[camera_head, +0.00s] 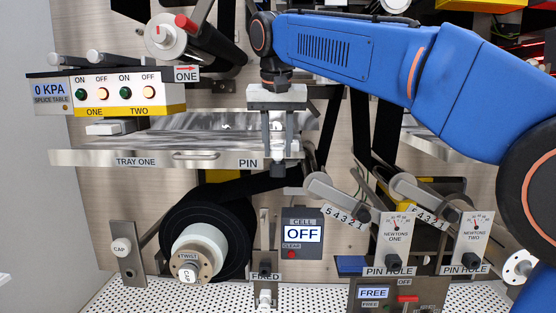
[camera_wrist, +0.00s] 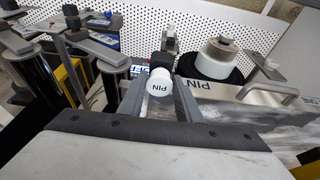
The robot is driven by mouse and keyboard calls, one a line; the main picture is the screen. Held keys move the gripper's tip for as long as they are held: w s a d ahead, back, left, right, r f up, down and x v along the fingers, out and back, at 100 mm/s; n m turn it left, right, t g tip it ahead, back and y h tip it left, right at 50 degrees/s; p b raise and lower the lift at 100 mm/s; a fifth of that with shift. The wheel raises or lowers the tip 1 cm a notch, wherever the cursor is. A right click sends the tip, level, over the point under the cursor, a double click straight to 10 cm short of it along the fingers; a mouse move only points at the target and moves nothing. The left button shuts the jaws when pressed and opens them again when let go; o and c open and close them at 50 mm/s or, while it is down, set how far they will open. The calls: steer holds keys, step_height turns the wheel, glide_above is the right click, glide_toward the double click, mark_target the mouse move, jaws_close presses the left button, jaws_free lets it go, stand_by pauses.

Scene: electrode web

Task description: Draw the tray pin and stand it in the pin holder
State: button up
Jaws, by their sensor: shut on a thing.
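My gripper (camera_head: 278,150) points down at the right end of the tray front, beside the PIN label (camera_head: 248,163). It is shut on the tray pin, whose round white cap marked PIN (camera_wrist: 160,84) shows between the fingers in the wrist view. In the head view the fingers hide most of the pin. I cannot tell whether its lower end is still in the tray. Tray one (camera_head: 100,158) is a shiny metal tray with a handle.
Below hang a black roll (camera_head: 207,225) with a white core and a CELL box reading OFF (camera_head: 303,233). Grey roller arms (camera_head: 335,192) and two Newtons gauges (camera_head: 396,238) with PIN HOLE labels stand right. The splice table panel (camera_head: 110,92) is upper left.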

steer(key=shift+f, duration=0.35)
steer(key=o, duration=1.3)
steer(key=shift+c, duration=0.2)
steer(key=shift+w+r+v, duration=0.1)
steer(key=shift+w+v, duration=0.15)
steer(key=shift+v, duration=1.2)
steer(key=shift+w+r+v, duration=0.1)
steer(key=shift+w+v, duration=0.2)
steer(key=shift+v, duration=1.15)
steer(key=shift+w+r+v, duration=0.1)
steer(key=shift+w+v, duration=0.15)
steer(key=shift+v, duration=1.2)
